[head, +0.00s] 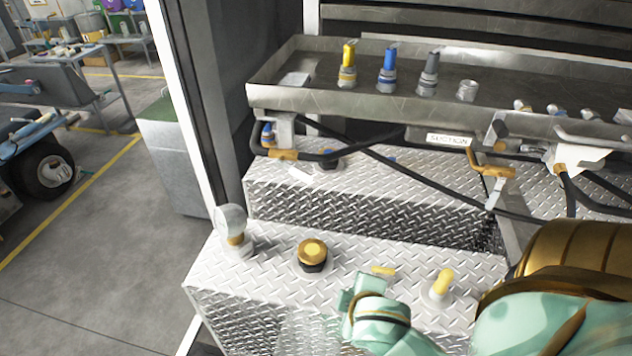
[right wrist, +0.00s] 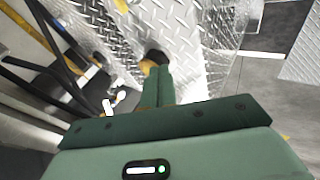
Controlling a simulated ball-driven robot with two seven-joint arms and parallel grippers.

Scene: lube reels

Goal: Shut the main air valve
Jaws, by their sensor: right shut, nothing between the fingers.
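No part carries a readable main air valve label. The likeliest candidates are two yellow handles on the lower diamond-plate step. One is a small flat yellow lever (head: 383,270); the other is an upright yellow handle (head: 442,281) on a pale round base. My right gripper (head: 362,298), green, is shut and empty, low over the step in front of the flat lever. In the right wrist view its shut fingers (right wrist: 158,85) point at the plate, with a yellow part (right wrist: 147,66) close by the tips; whether they touch is unclear. My left gripper is out of view.
A gold cap on a black base (head: 312,254) and a round clear-topped fitting (head: 233,228) stand on the step. Behind are black hoses, orange-brown handles (head: 490,170), a SUCTION label (head: 448,139) and a metal tray (head: 330,98) with coloured nozzles. Open floor lies left.

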